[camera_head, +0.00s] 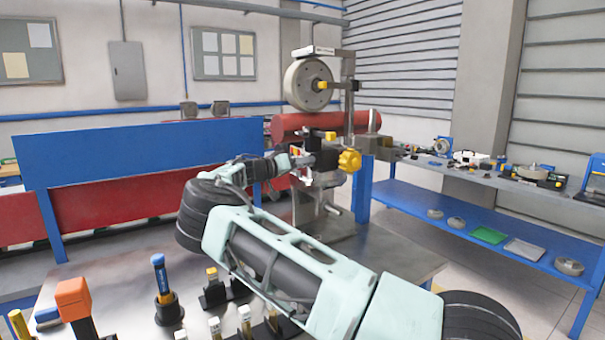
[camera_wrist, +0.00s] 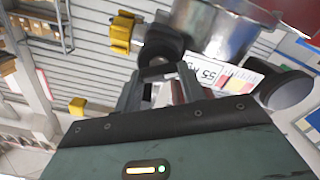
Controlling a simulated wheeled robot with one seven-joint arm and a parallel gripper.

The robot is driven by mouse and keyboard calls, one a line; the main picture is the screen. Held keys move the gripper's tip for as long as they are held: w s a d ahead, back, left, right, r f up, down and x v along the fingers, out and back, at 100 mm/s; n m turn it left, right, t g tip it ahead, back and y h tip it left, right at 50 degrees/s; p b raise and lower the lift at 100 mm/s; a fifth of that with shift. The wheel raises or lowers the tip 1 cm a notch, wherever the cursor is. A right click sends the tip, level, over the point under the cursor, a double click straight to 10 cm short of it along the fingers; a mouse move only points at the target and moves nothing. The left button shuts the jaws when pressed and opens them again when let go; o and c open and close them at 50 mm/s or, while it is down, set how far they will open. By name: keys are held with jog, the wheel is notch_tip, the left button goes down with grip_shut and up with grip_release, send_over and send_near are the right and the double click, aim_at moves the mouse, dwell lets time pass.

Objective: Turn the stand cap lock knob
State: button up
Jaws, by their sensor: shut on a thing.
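A metal stand (camera_head: 349,105) carries a large grey wheel (camera_head: 303,86) at its top. My gripper (camera_head: 303,160) reaches the middle of the stand, beside a black block. In the wrist view my gripper (camera_wrist: 160,82) has its fingers on either side of a dark part below a round black knob (camera_wrist: 155,45). It is shut on this dark knob; the contact is partly hidden by the fingers. A yellow lobed knob (camera_head: 349,160) is to the right of my gripper. I cannot tell for certain which knob is the stand cap lock.
A blue panel (camera_head: 140,152) and red beam stand behind my arm. A workbench (camera_head: 120,255) in front holds several small tools, including a blue-topped one (camera_head: 160,275). A blue shelf unit (camera_head: 470,217) with trays is at the right. A yellow part (camera_wrist: 122,32) is near the fingers.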

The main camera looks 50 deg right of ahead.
jog(key=n, duration=0.6)
jog(key=n+b, duration=0.1)
jog(key=n, duration=0.5)
jog(key=shift+w+f, duration=0.15)
jog(key=shift+w, duration=0.05)
jog(key=shift+n, duration=0.3)
jog(key=o, duration=1)
jog(key=shift+a, duration=0.1)
